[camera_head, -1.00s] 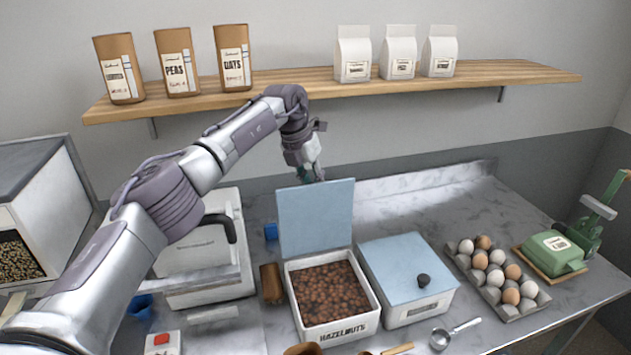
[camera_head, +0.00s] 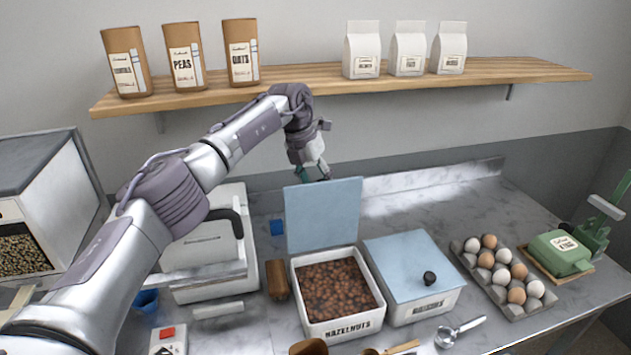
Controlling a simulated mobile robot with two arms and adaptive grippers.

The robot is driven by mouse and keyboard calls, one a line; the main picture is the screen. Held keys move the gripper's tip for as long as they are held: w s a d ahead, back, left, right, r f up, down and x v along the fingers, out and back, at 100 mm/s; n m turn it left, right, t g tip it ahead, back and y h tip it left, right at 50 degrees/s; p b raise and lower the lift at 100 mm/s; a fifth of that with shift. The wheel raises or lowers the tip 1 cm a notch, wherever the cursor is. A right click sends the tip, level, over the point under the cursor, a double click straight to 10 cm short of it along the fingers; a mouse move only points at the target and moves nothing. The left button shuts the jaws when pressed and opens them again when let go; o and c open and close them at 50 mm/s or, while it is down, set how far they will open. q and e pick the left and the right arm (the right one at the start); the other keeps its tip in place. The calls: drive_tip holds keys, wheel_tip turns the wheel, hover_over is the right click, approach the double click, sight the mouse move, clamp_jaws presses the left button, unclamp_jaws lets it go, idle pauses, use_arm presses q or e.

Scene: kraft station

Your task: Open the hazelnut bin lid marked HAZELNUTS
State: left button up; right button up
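The white hazelnut bin (camera_head: 346,328) marked HAZELNUTS stands on the counter, full of brown hazelnuts (camera_head: 338,288). Its light blue lid (camera_head: 324,215) stands upright at the bin's back edge, so the bin is open. My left arm reaches in from the left, and my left gripper (camera_head: 313,175) is behind the top edge of the raised lid. The lid partly hides the fingertips; I cannot tell whether they touch it or how far apart they are. My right gripper is not in view.
A second white bin with a closed blue lid (camera_head: 408,262) and black knob stands right of the hazelnut bin. An egg tray (camera_head: 510,300) and a green device (camera_head: 560,252) are farther right. A wooden shelf (camera_head: 300,80) with bags runs above. Scoops lie in front.

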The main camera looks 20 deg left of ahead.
use_arm(q)
drive_tip(key=shift+r, duration=0.1)
drive_tip(key=a+v, duration=0.1)
drive_tip(key=v, duration=0.4)
drive_tip(key=s+a, duration=0.7)
drive_tip(key=a, duration=0.1)
drive_tip(key=shift+a, duration=0.4)
